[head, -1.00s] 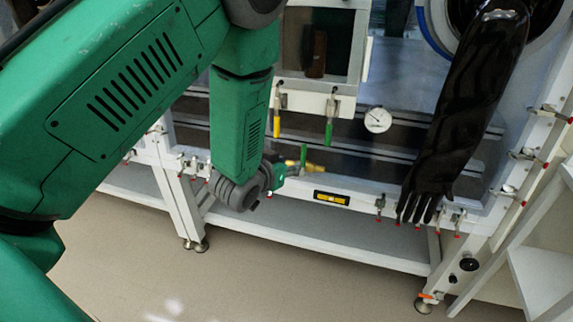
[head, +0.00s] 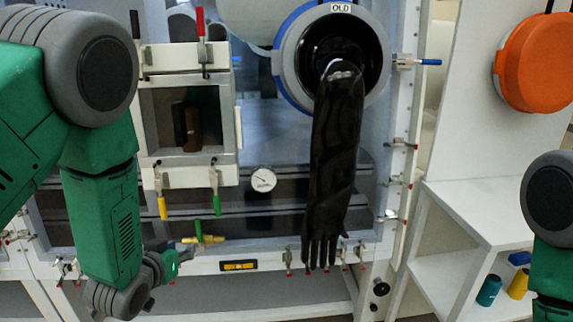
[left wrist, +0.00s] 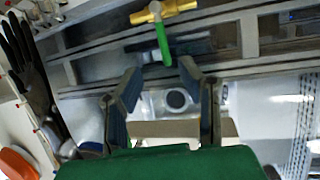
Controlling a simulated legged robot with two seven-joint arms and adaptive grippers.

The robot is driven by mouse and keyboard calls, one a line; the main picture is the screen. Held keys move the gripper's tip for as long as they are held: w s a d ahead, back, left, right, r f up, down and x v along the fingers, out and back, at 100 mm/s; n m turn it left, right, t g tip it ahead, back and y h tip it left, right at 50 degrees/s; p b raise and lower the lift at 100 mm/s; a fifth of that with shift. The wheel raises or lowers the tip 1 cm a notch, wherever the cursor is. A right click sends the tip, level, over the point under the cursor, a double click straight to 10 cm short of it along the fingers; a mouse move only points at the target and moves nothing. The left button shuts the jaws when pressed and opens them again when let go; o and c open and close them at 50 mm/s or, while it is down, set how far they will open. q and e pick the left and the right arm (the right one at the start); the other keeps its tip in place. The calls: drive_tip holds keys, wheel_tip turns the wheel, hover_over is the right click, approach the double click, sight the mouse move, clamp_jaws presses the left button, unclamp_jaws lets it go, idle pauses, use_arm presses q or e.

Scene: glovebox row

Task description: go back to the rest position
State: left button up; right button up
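My left gripper (head: 178,258) is in front of the glovebox's lower frame, at the lower left of the head view, small and partly hidden by my wrist. In the left wrist view my gripper (left wrist: 157,80) has its two fingers spread apart with nothing between them. A yellow valve with a green handle (head: 200,237) is just right of the gripper in the head view; its green handle (left wrist: 163,42) is beyond the fingertips in the wrist view. Part of my right arm shows at the right edge of the head view, but its gripper is out of the picture.
A black glove (head: 335,160) hangs from the round port marked OLD. A small chamber (head: 188,120) with a dark object inside is left of it. A round gauge (head: 263,179) is between them. White shelves (head: 470,215) and an orange round cover (head: 537,62) are at the right.

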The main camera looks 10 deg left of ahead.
use_arm(q)
drive_tip(key=s+d+f+g, duration=0.2)
drive_tip(key=s+f+g, duration=0.4)
drive_tip(key=s+f, duration=0.9)
drive_tip(key=s+d+f+g, duration=0.1)
drive_tip(key=s+f+g, duration=0.1)
drive_tip(key=s, duration=0.7)
drive_tip(key=s+d+f+m+g, duration=0.1)
drive_tip(key=s+g, duration=0.3)
drive_tip(key=s, duration=0.6)
drive_tip(key=shift+d+f+g+h, duration=0.15)
drive_tip(key=shift+f+g+h, duration=0.15)
drive_tip(key=shift+f, duration=0.6)
drive_tip(key=shift+w, duration=0.2)
